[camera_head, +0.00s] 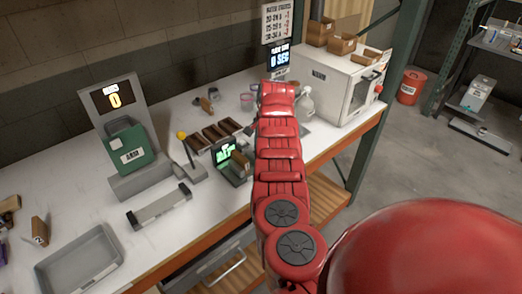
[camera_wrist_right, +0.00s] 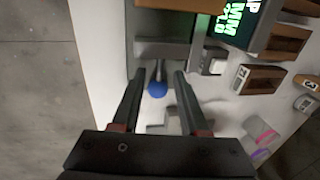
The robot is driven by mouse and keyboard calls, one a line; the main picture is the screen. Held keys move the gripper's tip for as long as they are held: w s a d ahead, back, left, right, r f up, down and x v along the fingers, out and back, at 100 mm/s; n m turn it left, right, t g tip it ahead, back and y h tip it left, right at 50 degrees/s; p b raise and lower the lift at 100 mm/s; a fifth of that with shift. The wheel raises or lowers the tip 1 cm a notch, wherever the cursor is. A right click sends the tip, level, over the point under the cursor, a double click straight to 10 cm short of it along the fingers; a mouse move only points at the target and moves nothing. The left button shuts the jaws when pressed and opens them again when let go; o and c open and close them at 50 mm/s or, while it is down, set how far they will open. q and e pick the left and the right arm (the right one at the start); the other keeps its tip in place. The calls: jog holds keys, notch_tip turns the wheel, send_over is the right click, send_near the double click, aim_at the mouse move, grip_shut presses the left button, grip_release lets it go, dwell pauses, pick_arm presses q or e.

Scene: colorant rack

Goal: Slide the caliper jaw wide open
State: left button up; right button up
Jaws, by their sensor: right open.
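The caliper is a grey device with a green-lit display (camera_head: 228,150), standing near the front edge of the bench in the head view. In the right wrist view its display (camera_wrist_right: 240,18) is at the top and its grey body (camera_wrist_right: 165,52) lies below. A blue ball knob (camera_wrist_right: 157,89) shows under the body. My right gripper (camera_wrist_right: 160,75) is open, with its fingers on either side of the blue knob; I cannot tell whether they touch it. My red right arm hides this gripper in the head view. My left gripper is not in view.
Wooden blocks (camera_wrist_right: 260,78) with number labels lie right of the caliper in the wrist view. A yellow-knobbed lever (camera_head: 182,136), a green machine (camera_head: 128,152) and a grey tray (camera_head: 80,262) are to the left. A white oven-like box (camera_head: 330,85) stands beyond my arm.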

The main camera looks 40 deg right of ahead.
jog(key=s+r+b, duration=0.3)
jog(key=r, duration=1.2)
jog(key=shift+d+r+b, duration=0.15)
jog(key=shift+r+b, duration=0.2)
jog(key=shift+s, duration=0.1)
